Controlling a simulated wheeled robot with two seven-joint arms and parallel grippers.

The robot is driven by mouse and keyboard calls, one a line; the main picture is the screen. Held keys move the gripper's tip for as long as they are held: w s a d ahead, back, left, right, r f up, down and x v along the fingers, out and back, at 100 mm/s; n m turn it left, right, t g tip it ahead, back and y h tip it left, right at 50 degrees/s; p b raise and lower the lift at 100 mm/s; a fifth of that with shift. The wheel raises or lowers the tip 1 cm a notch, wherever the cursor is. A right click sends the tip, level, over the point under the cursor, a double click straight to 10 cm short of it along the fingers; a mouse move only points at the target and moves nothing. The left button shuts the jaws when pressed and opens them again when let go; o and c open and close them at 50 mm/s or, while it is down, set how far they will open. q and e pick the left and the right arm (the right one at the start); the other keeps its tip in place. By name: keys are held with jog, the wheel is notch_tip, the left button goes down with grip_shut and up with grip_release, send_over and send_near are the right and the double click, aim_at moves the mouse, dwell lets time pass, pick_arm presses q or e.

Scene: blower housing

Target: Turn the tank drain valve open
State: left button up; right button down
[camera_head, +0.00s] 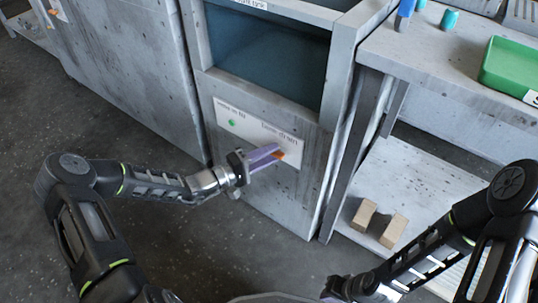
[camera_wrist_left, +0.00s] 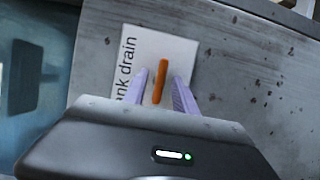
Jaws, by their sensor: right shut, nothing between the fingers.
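The tank drain valve's orange handle (camera_head: 280,155) is on a white plate low on the front of the tank cabinet. In the left wrist view the handle (camera_wrist_left: 160,82) lies roughly along the line of the printed "tank drain" text. My left gripper (camera_head: 270,157) is at the handle with its purple fingers open. In the left wrist view one finger (camera_wrist_left: 162,80) is on each side of the handle, with gaps showing, so I see no grip. The finger ends' depth against the plate is unclear. My right gripper (camera_head: 333,289) is shut and empty at the bottom, away from the valve.
A green indicator (camera_head: 232,122) is on the same plate, left of the valve. A tank window (camera_head: 268,60) is above. At right a workbench (camera_head: 425,55) holds a green tray (camera_head: 512,68); wooden blocks (camera_head: 392,230) lie on its lower shelf. The floor in front is clear.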

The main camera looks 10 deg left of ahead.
pick_arm(q)
jog(key=shift+c, duration=0.4)
grip_shut()
jog(key=shift+n, duration=0.4)
jog(key=shift+s+d+f+n+t+y+p, duration=0.1)
jog(key=shift+n+t+y+p, duration=0.95)
jog(key=shift+n, duration=2.55)
jog(key=shift+d+f+n+t+y+p, duration=0.15)
jog(key=shift+n+t+y+p, duration=0.35)
jog(key=shift+n+t, duration=2.1)
jog(key=shift+s+d+f+n+t+y+p, duration=0.2)
jog(key=shift+n+y+p, duration=0.55)
jog(key=shift+n, duration=3.85)
jog(key=shift+w+a+r, duration=0.1)
jog(key=shift+w+a, duration=0.05)
